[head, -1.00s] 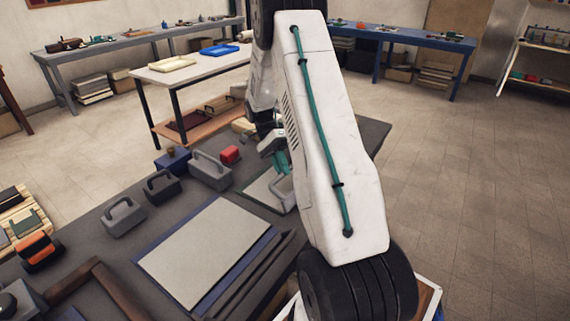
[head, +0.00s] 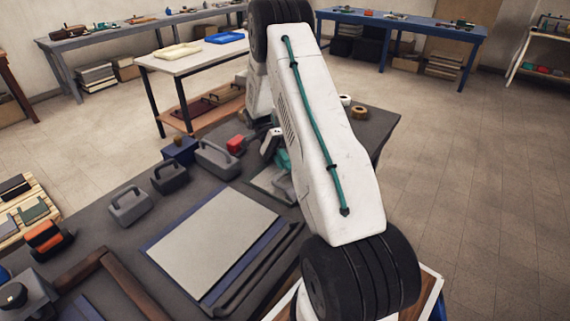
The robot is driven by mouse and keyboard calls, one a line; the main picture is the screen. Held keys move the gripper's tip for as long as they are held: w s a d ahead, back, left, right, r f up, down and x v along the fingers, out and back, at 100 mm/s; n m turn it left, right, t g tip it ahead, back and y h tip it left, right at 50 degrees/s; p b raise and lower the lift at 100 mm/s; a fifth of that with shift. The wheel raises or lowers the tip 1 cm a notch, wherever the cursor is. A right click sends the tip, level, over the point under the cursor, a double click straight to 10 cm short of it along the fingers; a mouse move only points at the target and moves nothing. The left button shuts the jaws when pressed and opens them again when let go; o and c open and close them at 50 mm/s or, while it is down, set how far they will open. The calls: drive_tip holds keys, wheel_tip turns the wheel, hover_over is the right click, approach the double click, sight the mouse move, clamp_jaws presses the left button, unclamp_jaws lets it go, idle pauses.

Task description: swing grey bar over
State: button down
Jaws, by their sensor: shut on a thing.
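My gripper (head: 276,153) is at the far part of the dark grey bench, left of my white arm. Its jaws are closed, largely hidden by the arm and small in view. A grey bar (head: 284,187) shows partly at the arm's left edge, over a pale panel (head: 262,181); the contact between jaws and bar is hidden. A large pale grey panel with a blue border (head: 212,240) lies flat nearer to me. Dark bars (head: 262,268) lie along its right side.
Handled grey blocks (head: 130,205) (head: 216,160) and a dark one (head: 169,178) stand left of the panel. A blue box (head: 180,150) and red block (head: 236,145) stand behind. Tape rolls (head: 359,112) lie at the far right. A brown wooden frame (head: 125,285) lies at the near left.

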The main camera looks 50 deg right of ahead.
drive_tip(key=shift+a, duration=0.1)
drive_tip(key=c, duration=1.4)
unclamp_jaws()
drive_tip(key=shift+w, duration=0.15)
drive_tip(key=shift+w+d+r, duration=0.1)
drive_tip(key=shift+w+d, duration=0.1)
drive_tip(key=shift+w, duration=0.05)
drive_tip(key=v, duration=0.7)
drive_tip(key=shift+w, duration=0.1)
